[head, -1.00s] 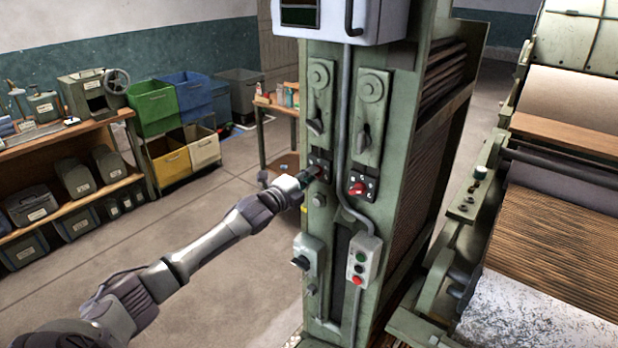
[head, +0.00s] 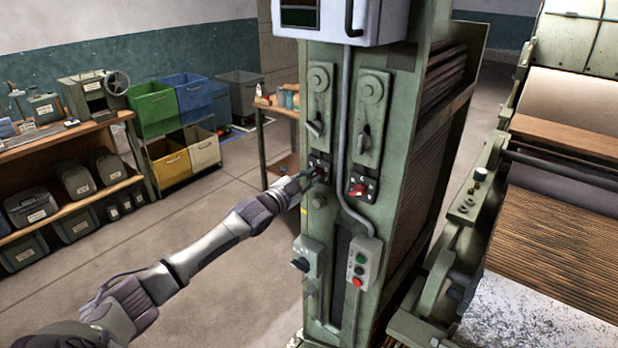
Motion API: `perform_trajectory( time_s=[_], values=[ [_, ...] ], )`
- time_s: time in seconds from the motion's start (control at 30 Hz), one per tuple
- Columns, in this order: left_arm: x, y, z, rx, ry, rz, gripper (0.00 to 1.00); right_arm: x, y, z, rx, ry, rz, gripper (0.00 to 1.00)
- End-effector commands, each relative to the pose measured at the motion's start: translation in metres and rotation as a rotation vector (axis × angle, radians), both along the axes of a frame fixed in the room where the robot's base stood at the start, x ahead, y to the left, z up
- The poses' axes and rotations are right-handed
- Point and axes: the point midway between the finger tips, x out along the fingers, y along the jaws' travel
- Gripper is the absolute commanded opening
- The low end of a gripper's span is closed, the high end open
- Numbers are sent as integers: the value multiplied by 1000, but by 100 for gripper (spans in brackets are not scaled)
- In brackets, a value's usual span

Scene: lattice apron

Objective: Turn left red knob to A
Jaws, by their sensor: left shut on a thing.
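The left red knob (head: 320,171) sits on a small dark plate (head: 321,163) on the front of the green machine column (head: 330,225). My left gripper (head: 308,177) reaches in from the left and is shut on this knob. Its fingers cover much of the knob, and I cannot read which letter it points to. The right red knob (head: 359,189) is on its own dark plate to the right, clear of the gripper. My right gripper is not in view.
A conduit (head: 345,130) runs down between the two knob plates. Below are a button box (head: 364,264) and a dark rotary switch (head: 301,264). Levers (head: 363,140) hang above. Shelves (head: 70,135) and coloured bins (head: 155,108) stand at the left; the floor between is open.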

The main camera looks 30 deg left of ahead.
Motion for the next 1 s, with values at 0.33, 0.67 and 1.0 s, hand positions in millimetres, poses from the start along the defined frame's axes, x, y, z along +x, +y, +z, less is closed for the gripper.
perform_trajectory(
  time_s=[0.33, 0.67, 1.0],
  values=[
    [1, 1, 9, -331, 8, -3, 0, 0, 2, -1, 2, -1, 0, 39],
    [1, 1, 9, -644, 31, -5, 0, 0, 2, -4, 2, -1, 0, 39],
    [1, 1, 9, -966, 55, -8, 0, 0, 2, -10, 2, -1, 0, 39]
  ],
)
